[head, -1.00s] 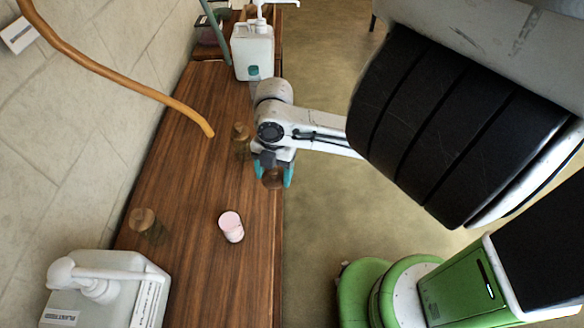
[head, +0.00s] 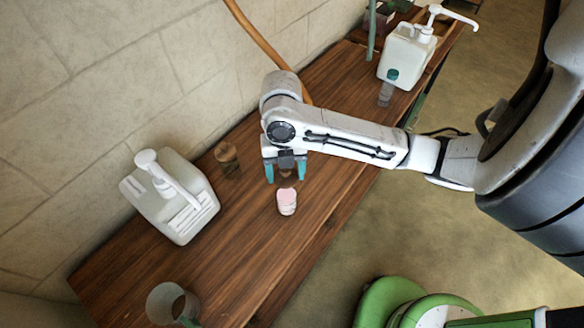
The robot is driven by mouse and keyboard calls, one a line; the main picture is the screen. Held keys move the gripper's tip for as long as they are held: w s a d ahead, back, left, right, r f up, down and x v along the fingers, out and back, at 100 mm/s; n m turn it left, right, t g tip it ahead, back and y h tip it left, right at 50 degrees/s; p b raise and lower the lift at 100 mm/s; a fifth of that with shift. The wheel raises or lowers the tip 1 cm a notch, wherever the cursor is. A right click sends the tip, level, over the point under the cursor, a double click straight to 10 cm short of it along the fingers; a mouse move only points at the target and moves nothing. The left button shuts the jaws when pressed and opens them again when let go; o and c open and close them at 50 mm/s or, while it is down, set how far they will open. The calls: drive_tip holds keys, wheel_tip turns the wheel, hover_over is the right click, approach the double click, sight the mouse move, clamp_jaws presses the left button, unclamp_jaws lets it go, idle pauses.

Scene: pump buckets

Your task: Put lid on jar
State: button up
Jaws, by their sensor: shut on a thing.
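My gripper (head: 286,178), with teal fingers, is shut on a small brown round lid (head: 287,182). It holds the lid above the table, just behind a small pink and white jar (head: 287,203) in the picture. The jar stands upright with its pink top uncovered. The lid and jar look close together, but I cannot tell the height of the gap.
The wooden table (head: 258,240) runs diagonally along a stone wall. A glass jar with a wooden top (head: 228,157) stands left of my gripper, beside a white pump bucket (head: 172,200). Another pump bucket (head: 407,57) and a teal-capped bottle (head: 388,85) are behind. A cup (head: 168,303) stands front left.

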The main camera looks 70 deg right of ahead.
drive_tip(key=shift+f, duration=1.05)
wheel_tip(320, 180, down, 2)
drive_tip(key=b, duration=0.3)
drive_tip(key=shift+f, duration=1.1)
drive_tip(key=shift+r+p, duration=0.1)
drive_tip(key=shift+p, duration=0.9)
drive_tip(key=shift+f+p, duration=0.25)
drive_tip(key=shift+p, duration=0.25)
idle(1.1)
drive_tip(key=o, duration=1.1)
drive_tip(key=shift+o, duration=0.4)
